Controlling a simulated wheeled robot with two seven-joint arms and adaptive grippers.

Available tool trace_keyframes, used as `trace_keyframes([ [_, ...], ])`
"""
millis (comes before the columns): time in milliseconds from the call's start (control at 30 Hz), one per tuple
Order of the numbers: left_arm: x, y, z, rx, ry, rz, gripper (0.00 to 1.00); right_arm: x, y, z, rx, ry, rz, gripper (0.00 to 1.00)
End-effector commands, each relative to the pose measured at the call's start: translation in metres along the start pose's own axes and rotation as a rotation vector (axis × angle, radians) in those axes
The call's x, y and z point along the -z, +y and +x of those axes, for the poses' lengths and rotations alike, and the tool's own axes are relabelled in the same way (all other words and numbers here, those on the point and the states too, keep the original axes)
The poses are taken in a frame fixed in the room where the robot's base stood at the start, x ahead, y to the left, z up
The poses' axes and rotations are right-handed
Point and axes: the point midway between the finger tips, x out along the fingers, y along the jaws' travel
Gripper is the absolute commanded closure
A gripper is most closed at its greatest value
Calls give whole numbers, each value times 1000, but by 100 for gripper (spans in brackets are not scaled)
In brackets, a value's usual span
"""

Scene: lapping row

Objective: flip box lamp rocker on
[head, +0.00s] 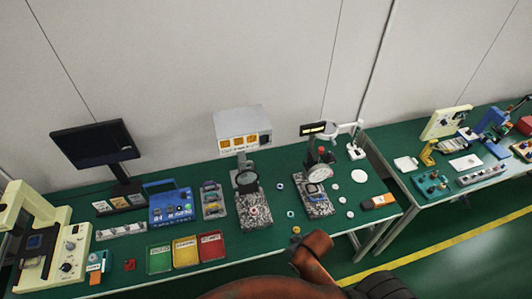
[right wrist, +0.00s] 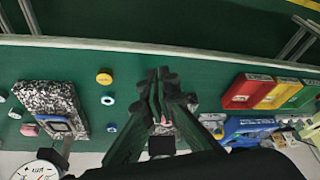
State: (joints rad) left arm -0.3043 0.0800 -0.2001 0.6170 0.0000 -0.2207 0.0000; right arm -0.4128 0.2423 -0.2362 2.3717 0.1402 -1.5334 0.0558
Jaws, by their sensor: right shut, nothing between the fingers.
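The box lamp (head: 243,125) is a pale grey box with several orange windows on its front, raised over a granite plate (head: 253,214) near the back of the bench. A small dark square (head: 265,139) at the right end of its front may be the rocker; its position cannot be read. My right gripper (right wrist: 160,78) shows in the right wrist view, its fingers together and empty, above the bench between the bins and small rings. The lamp box is not clearly seen there. The right fingers and my left gripper do not show in the head view.
Green, yellow and red bins (head: 210,245) stand at the front edge. A second granite stand (head: 315,202) with a dial and a dark monitor (head: 97,144) flank the lamp. Small rings lie between the stands. Bare green bench (head: 270,242) lies in front of the lamp.

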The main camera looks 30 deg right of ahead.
Motion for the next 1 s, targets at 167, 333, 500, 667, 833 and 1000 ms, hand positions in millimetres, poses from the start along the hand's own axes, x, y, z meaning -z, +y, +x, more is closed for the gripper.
trace_keyframes([
  [167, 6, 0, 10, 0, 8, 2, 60, -70, 36, 40, -96, -74, 114, 100],
  [333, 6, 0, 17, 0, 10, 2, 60, -104, 45, 93, -118, -109, 130, 100],
  [500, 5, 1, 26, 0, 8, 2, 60, -136, 43, 155, -114, -137, 127, 100],
  [667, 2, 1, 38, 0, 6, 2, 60, -183, 36, 230, -99, -168, 116, 100],
  [833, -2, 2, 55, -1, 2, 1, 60, -262, 24, 314, -81, -210, 100, 100],
  [1000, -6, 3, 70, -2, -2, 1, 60, -350, 10, 371, -65, -251, 81, 100],
])
